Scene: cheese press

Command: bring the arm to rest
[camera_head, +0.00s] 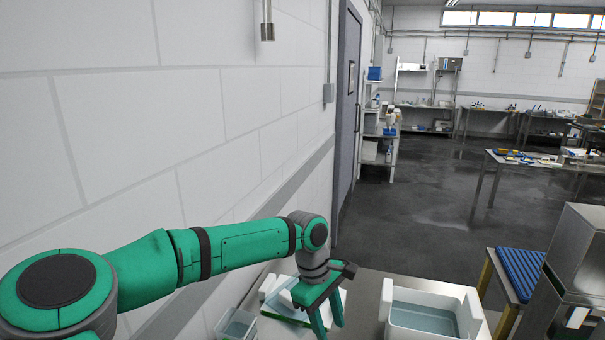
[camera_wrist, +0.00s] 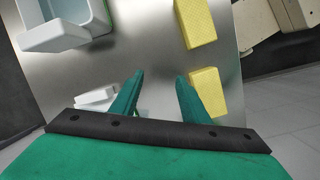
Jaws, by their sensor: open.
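My arm is green with black joint rings and reaches from the lower left over a steel table in the head view. My gripper (camera_head: 329,330) points down above the table, beside a white tub. In the wrist view my gripper (camera_wrist: 157,75) shows two green fingers apart with nothing between them, above the bare steel table top (camera_wrist: 130,60). The lower part of the fingers is cut off in the head view.
A white tub (camera_head: 470,315) stands right of my gripper. A clear container (camera_head: 236,325) sits left. Two yellow blocks, one upper (camera_wrist: 195,22) and one lower (camera_wrist: 208,95), lie on the steel. A white wall (camera_head: 150,120) runs close along the left. Open floor (camera_head: 420,210) lies beyond.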

